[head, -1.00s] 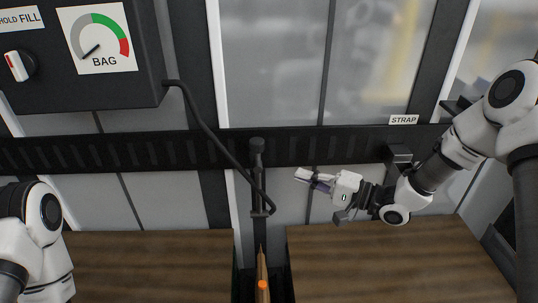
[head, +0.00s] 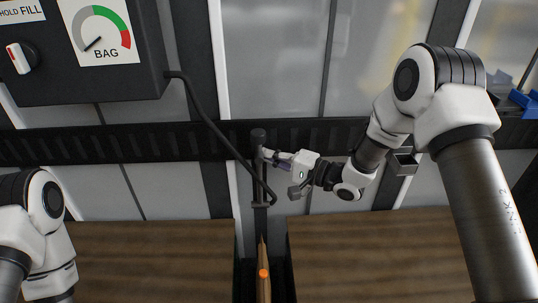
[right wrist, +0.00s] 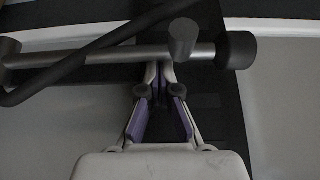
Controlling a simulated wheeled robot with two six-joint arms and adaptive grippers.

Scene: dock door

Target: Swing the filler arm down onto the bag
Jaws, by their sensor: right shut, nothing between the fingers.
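The filler arm (head: 260,188) is a dark upright bar with a round knob at its top, in the middle of the head view. It also crosses the right wrist view as a grey bar (right wrist: 115,54). My right gripper (head: 268,154) is shut and empty, its fingertips at the bar just below the knob. In the right wrist view its fingertips (right wrist: 160,72) meet the bar's edge; I cannot tell whether they touch. The bag (head: 263,290), a narrow brown shape with an orange spot, is between the wooden surfaces. My left gripper is out of view.
A dark control box with a BAG gauge (head: 101,32) and a red-white switch (head: 18,58) is at upper left. A black hose (head: 208,128) runs from it to the filler arm. A dark rail (head: 110,149) crosses behind. Wooden surfaces (head: 150,262) flank the bag.

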